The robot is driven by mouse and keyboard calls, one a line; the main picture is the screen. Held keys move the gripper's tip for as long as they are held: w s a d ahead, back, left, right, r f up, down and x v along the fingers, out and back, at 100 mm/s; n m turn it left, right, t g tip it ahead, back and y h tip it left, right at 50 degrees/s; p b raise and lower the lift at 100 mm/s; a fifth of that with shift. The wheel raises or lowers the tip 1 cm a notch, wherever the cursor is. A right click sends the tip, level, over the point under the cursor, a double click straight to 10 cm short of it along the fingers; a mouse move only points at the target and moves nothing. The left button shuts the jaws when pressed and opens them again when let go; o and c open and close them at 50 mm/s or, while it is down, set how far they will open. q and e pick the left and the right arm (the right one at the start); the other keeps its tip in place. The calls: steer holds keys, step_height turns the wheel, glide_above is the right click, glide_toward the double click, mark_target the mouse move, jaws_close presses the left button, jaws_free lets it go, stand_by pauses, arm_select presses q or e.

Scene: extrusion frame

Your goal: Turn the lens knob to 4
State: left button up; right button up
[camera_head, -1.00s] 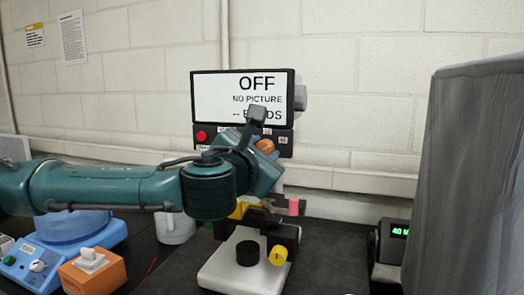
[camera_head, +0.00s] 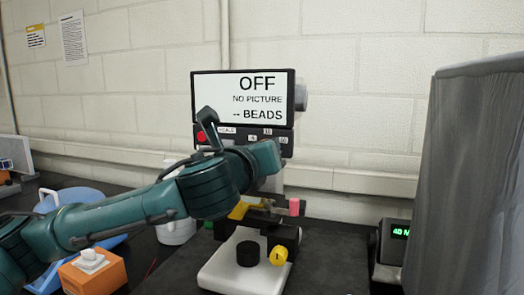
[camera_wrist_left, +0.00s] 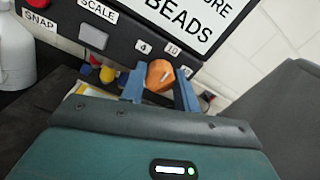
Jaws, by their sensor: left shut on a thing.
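The orange lens knob (camera_wrist_left: 160,74) shows in the left wrist view, on the dark panel below the screen. Its white pointer mark slants up and right, towards the "10" label (camera_wrist_left: 171,49). The "4" label (camera_wrist_left: 143,47) is to the upper left of the knob. My left gripper (camera_wrist_left: 160,88) is shut on the knob, one blue finger on each side. In the head view my left wrist hides the knob and the fingers. The screen (camera_head: 240,97) reads OFF, NO PICTURE, -- BEADS. My right gripper is not in view.
Below my arm stands a microscope with a pale base (camera_head: 235,278), a black knob (camera_head: 248,253) and a yellow knob (camera_head: 278,256). An orange box (camera_head: 95,272) is at lower left. A green-lit display (camera_head: 400,232) and grey curtain (camera_head: 470,180) are at right.

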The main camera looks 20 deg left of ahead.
arm_select(q)
steer(key=n, duration=1.2)
steer(key=shift+p, duration=0.3)
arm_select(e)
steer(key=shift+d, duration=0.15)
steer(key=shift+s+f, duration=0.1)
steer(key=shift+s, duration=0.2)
arm_select(q)
steer(key=o, duration=1)
steer(key=shift+c, duration=0.2)
